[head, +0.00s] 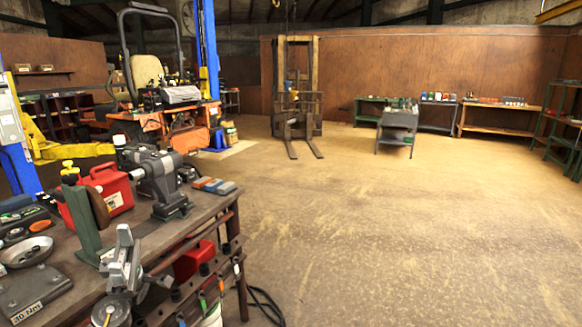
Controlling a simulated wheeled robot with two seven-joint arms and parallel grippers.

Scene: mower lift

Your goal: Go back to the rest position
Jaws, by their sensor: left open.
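My left gripper (122,262) is at the lower left of the head view, over the front edge of the workbench (215,212). It is grey, and its jaws are open with nothing seen between them. A round grey joint of my arm shows just below it. It appears apart from the tools on the bench, though its exact height above the top is hard to tell. My right gripper is not in view.
The bench holds a red can (108,188), a grey vise-like tool (160,180), a green stand (88,222) and a metal dish (27,252). An orange mower (165,122) stands by the blue lift post (208,50). A forklift (297,100) stands behind.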

